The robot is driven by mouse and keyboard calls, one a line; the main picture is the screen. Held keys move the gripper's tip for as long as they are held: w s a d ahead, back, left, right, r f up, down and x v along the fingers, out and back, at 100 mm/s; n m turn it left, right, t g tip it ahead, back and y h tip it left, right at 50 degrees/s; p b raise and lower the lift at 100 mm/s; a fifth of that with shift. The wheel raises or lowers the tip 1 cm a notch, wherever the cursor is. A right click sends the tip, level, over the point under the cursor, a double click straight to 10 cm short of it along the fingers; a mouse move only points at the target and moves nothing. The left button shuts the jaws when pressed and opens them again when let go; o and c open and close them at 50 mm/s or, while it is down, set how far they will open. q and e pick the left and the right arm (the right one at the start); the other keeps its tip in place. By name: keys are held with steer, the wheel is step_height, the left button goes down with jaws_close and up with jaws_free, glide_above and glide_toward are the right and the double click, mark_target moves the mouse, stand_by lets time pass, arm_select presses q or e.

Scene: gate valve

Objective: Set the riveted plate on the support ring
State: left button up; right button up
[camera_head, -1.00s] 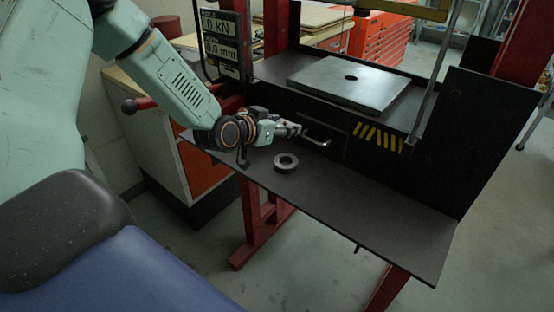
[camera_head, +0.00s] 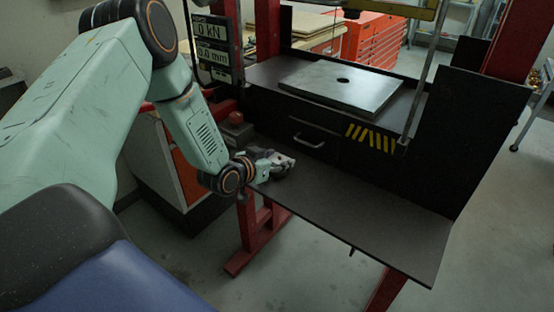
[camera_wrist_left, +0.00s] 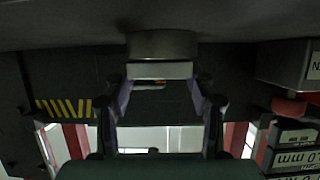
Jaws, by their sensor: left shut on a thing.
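My left gripper (camera_head: 286,163) is low over the dark front shelf and shut on a grey ring. The ring (camera_wrist_left: 162,45) shows in the left wrist view between and just beyond the fingertips (camera_wrist_left: 160,72). In the head view the gripper mostly hides it. The ring looks to be on or very near the shelf; I cannot tell if it touches. A flat grey plate (camera_head: 375,92) with a round hole lies on the raised press bed. I see no rivets on it and no other plate that looks riveted. My right gripper is not in view.
The dark shelf (camera_head: 370,218) is clear to the right of my gripper. Behind it is a black front with a drawer handle (camera_head: 308,141) and yellow stripes (camera_head: 371,138). A readout box (camera_head: 211,50) and a red button box (camera_head: 235,127) stand at left.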

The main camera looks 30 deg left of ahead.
arm_select(q)
steer(key=shift+w, duration=0.15)
steer(key=shift+a+f, duration=0.15)
steer(key=shift+f, duration=0.05)
steer(key=o, duration=1)
steer(key=shift+a, duration=0.1)
steer(key=shift+o, duration=1.3)
steer(key=shift+s+r, duration=0.15)
steer(key=shift+s, duration=0.05)
steer(key=shift+d, duration=0.2)
steer(key=shift+w, duration=0.15)
